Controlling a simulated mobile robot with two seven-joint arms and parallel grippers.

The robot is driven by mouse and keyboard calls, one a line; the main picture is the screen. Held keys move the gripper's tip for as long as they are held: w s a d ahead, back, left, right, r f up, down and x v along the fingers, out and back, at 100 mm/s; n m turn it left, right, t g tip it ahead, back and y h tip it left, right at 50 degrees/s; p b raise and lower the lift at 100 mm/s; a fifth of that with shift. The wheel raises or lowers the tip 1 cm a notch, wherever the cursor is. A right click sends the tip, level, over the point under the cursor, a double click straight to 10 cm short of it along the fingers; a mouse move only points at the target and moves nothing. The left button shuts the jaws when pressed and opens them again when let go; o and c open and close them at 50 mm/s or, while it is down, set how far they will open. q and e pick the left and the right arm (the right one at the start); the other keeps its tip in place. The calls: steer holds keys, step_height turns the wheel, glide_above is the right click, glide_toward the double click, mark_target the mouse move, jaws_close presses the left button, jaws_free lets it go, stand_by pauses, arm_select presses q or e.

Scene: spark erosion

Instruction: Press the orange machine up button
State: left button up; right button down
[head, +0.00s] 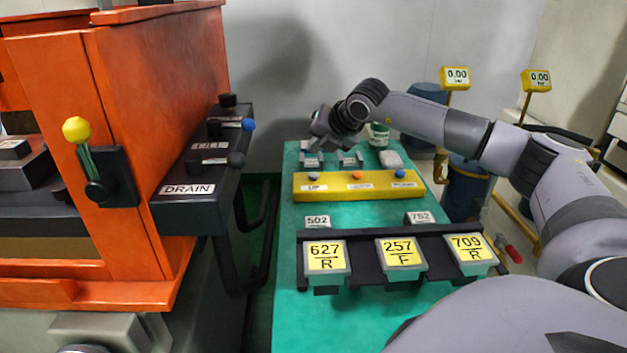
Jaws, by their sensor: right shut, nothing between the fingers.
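A yellow button box (340,190) lies across the green table. It carries a row of three buttons with white labels. The left button (313,174) stands above a label reading UP (317,188). The middle button (356,174) is orange and the right button (400,173) is blue. The orange machine (150,110) fills the left side. My right gripper (320,138) is shut and empty. It is behind the box, above the back of the table, apart from the buttons. My left gripper is not in view.
A black rack with yellow-labelled blocks (325,256) crosses the table in front of the box. The machine's black panel (200,185), marked DRAIN, juts toward the table. Small grey items and a white-green cup (379,134) stand at the back. The table's left strip is clear.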

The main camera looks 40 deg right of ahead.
mark_target(317, 175)
step_height(317, 175, down, 4)
steer(key=b, duration=0.2)
steer(key=shift+r+b, duration=0.1)
steer(key=shift+b, duration=0.25)
stand_by(1.7)
steer(key=shift+f+b, duration=0.4)
steer(key=shift+b, duration=0.2)
